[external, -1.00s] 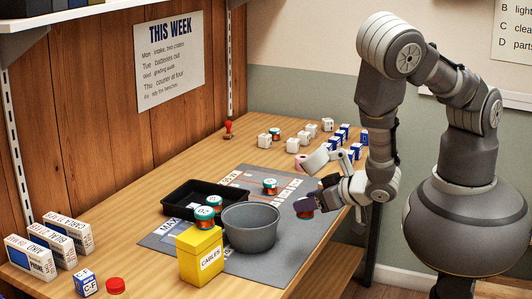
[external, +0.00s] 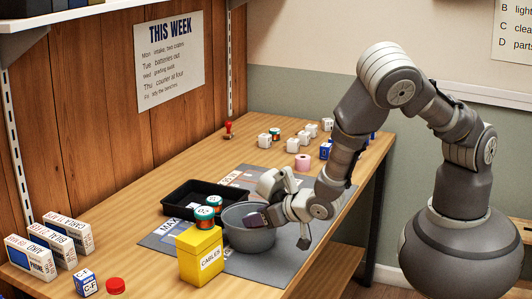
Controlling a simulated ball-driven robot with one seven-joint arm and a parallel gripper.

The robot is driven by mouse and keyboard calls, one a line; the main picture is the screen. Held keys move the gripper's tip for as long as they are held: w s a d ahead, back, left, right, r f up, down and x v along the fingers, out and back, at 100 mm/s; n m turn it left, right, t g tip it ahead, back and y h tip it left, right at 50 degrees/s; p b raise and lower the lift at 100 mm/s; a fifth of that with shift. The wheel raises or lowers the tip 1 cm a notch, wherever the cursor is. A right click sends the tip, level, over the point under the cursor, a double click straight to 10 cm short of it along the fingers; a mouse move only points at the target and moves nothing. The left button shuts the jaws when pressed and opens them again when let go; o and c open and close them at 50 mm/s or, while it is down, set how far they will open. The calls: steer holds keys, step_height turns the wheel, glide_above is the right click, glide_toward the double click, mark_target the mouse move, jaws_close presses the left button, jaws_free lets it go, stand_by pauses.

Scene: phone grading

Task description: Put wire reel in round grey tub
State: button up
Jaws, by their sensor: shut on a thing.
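The round grey tub (external: 248,238) stands on the grey mat (external: 292,262).
A yellow CABLES box (external: 201,256) stands close at the tub's front left. A black tray (external: 176,208) lies behind it. Several white cubes and a pink roll (external: 303,162) stand at the back. The mat right of the tub is clear.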

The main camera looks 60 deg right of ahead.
steer(key=shift+r, duration=0.15)
steer(key=shift+s+f+b, duration=0.1)
steer(key=shift+f+b, duration=0.4)
steer(key=shift+f, duration=0.15)
steer(key=o, duration=0.8)
steer(key=shift+d, duration=0.1)
steer(key=shift+c, duration=0.2)
steer(key=shift+s+f, duration=0.1)
steer(key=shift+r+p, duration=0.3)
steer(key=shift+p, duration=0.05)
steer(key=p+v, duration=0.4)
steer(key=v, duration=0.8)
steer(key=shift+r, duration=0.45)
